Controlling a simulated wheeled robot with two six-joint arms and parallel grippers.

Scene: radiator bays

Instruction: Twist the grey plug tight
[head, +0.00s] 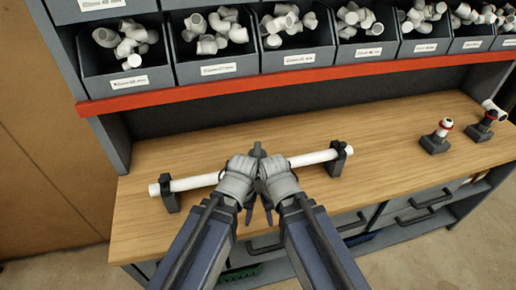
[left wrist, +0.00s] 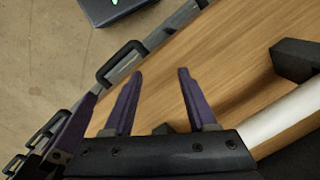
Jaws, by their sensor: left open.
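A white pipe (head: 190,183) lies level across two dark holders on the wooden bench. I cannot make out a grey plug in either view; the grippers hide the middle of the pipe. My left gripper (head: 248,212) is over that middle part, its purple fingers pointing to the bench's front edge. In the left wrist view its fingers (left wrist: 158,90) are spread with nothing between them, and the pipe (left wrist: 288,115) is to their right. My right gripper (head: 268,212) is close beside the left one; whether it is open is unclear.
Dark holders (head: 169,195) and (head: 337,160) carry the pipe. Two dark stands with red-ringed fittings (head: 445,124) and (head: 489,115) are at the right. Bins of white fittings (head: 215,70) line the shelf above. Bench is clear between pipe and right stands.

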